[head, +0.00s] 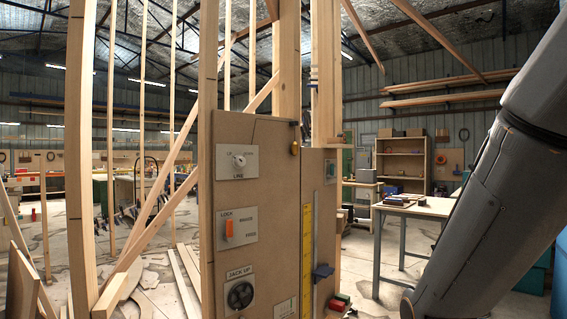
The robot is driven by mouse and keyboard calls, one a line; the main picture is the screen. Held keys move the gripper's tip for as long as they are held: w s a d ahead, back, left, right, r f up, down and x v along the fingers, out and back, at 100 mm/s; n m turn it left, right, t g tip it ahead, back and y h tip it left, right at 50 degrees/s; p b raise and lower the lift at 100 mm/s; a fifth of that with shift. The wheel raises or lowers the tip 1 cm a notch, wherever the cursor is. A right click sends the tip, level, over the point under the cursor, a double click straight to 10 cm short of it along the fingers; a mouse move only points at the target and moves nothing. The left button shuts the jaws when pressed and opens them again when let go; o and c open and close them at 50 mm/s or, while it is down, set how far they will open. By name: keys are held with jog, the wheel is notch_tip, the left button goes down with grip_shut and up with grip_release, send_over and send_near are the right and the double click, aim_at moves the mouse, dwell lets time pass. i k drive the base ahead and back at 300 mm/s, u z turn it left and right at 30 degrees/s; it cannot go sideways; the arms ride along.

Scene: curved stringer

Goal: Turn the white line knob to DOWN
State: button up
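The white line knob (239,161) is small and round. It sits on a pale plate (238,173) near the top of the brown panel (280,190), in the head view left of centre. The plate reads LINE below the knob, with small lettering that looks like UP at upper left and DOWN at upper right. I cannot tell which way the knob points. My grey arm crosses the right side, well apart from the panel. My gripper is not in view.
Below the knob are an orange lever (229,231) on a LOCK plate and a black JACK UP dial (240,295). A yellow scale (307,260) and blue slider (323,271) are to their right. Wooden posts (82,150) stand left; a workbench (425,208) stands right.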

aim_at(239, 161)
jog(key=z, duration=0.15)
jog(key=i, duration=1.05)
jog(key=u, duration=0.15)
